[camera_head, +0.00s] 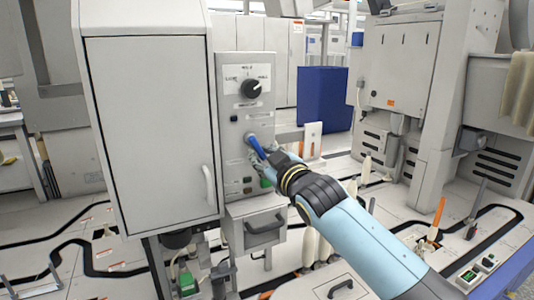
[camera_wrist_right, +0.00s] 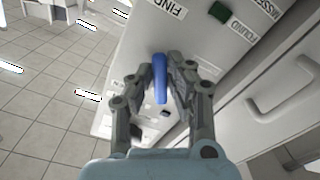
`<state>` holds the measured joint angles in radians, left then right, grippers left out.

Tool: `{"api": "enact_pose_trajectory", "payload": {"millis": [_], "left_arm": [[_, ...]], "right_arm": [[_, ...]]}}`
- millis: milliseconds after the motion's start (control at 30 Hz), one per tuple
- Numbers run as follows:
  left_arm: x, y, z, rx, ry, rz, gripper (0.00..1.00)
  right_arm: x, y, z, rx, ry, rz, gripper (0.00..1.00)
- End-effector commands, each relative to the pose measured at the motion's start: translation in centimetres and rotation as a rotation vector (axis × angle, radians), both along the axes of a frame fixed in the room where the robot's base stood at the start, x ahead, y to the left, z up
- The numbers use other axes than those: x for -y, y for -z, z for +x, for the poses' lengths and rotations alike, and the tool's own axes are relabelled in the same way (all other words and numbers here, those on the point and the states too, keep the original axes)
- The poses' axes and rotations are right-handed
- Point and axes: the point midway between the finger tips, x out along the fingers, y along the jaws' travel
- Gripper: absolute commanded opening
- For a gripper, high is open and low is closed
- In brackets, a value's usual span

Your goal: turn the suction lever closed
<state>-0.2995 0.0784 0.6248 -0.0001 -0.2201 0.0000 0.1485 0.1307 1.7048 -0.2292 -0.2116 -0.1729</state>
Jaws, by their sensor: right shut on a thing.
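The suction lever is a blue handle (camera_head: 257,147) on the grey control panel (camera_head: 231,90) in the head view. It slants down and to the right from its round pivot. My right gripper (camera_head: 264,160) is at the lever's lower part. In the right wrist view the blue lever (camera_wrist_right: 160,78) stands between the two fingers of my right gripper (camera_wrist_right: 161,80), which are closed on it. Part of the lever's lower end is hidden by the fingers in the head view. My left gripper is not in view.
A black rotary knob (camera_head: 251,88) sits above the lever on the panel. A grey cabinet door with a pale handle (camera_head: 209,186) is left of the panel. A drawer with a dark handle (camera_head: 264,227) is below. A blue box (camera_head: 324,98) stands behind.

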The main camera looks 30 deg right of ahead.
Motion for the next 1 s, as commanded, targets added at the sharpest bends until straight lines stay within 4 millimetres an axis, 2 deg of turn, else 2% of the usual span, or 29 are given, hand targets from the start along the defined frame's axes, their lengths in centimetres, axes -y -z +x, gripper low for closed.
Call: {"api": "enact_pose_trajectory", "payload": {"millis": [500,1000], "left_arm": [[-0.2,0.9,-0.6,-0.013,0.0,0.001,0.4],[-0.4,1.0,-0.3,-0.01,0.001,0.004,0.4]], "right_arm": [[-1.4,0.8,0.1,0.018,0.002,0.412,0.0],[-1.9,0.7,0.1,0.025,0.002,0.543,0.0]]}}
